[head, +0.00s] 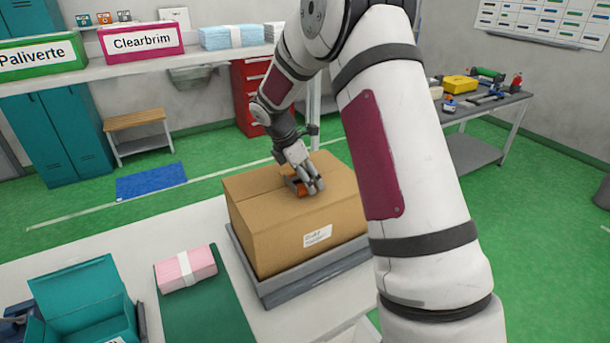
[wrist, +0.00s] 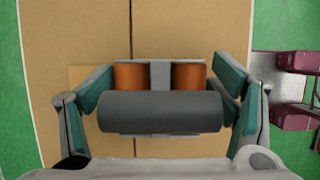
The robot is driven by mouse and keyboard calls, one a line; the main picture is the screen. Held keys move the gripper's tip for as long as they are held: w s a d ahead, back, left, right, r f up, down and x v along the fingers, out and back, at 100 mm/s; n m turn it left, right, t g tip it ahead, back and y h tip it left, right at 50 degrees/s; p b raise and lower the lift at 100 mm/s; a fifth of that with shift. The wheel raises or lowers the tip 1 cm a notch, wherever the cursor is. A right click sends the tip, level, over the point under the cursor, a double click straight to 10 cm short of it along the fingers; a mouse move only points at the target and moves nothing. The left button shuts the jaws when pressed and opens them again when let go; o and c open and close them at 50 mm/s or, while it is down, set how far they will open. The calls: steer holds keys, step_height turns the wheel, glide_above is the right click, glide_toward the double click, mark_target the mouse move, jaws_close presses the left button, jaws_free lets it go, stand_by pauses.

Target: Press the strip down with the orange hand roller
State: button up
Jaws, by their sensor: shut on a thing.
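My gripper (head: 306,184) is shut on the orange hand roller (head: 292,187), low over the top of a closed brown cardboard box (head: 260,235). In the wrist view the fingers flank the roller's orange parts (wrist: 130,76), and its dark grey cylinder (wrist: 160,111) lies crosswise over the box's centre seam. A slightly lighter tan patch, likely the strip (wrist: 84,77), shows left of the roller. The rest of it is hidden behind the roller and gripper. I cannot tell whether the cylinder touches it.
The box sits on a grey platform (head: 265,287) on a white table. Left of it are a green mat (head: 205,315) with a pink banded bundle (head: 186,269) and an open teal box (head: 80,300). A shelf with labelled boxes stands behind; a tool bench (head: 475,150) is at back right.

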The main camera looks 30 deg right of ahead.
steer(key=shift+s, duration=0.15)
steer(key=shift+s, duration=0.35)
steer(key=shift+w+f+b, duration=0.1)
steer(key=shift+w+b, duration=0.4)
steer(key=shift+w, duration=0.6)
steer(key=shift+w+b, duration=0.75)
steer(key=shift+w, duration=0.25)
steer(key=shift+w+d+b, duration=0.1)
steer(key=shift+w+b, duration=0.7)
steer(key=shift+w, duration=0.2)
